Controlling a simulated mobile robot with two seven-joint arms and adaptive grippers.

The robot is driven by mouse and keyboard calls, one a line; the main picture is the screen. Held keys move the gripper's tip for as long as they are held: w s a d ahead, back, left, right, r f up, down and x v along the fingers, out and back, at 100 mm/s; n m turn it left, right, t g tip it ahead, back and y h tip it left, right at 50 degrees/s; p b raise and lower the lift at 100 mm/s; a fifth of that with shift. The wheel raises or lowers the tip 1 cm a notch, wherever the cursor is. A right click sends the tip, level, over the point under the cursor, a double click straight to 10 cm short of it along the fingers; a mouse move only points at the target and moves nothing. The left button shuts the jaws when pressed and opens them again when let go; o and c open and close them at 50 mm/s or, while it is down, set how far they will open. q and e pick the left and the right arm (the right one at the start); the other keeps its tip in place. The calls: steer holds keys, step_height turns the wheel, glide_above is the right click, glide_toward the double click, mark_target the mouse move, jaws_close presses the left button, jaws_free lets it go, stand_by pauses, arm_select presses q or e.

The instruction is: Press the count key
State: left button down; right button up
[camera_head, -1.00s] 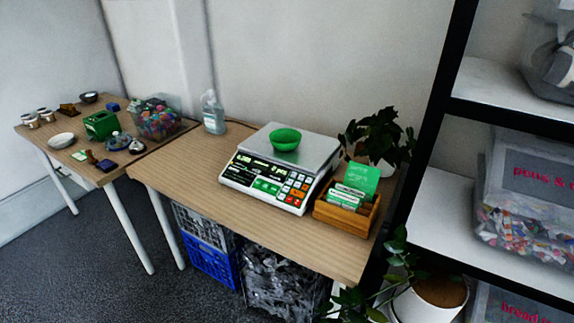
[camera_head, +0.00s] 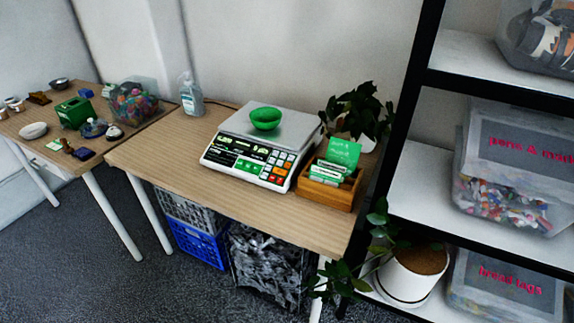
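A white counting scale (camera_head: 248,160) stands on the wooden table in the middle of the head view. Its front panel has a dark display with green digits and a keypad (camera_head: 277,167) of white, orange, red and green keys at the right. The key labels are too small to read, so I cannot tell which is the count key. A green bowl (camera_head: 265,118) sits on the scale's metal plate. Neither of my grippers is in view.
A wooden card box (camera_head: 328,190) stands right of the scale, with a plant (camera_head: 357,112) behind it. A pump bottle (camera_head: 191,95) is at the back left. Shelving (camera_head: 425,185) borders the right. The table (camera_head: 170,155) is clear left of the scale.

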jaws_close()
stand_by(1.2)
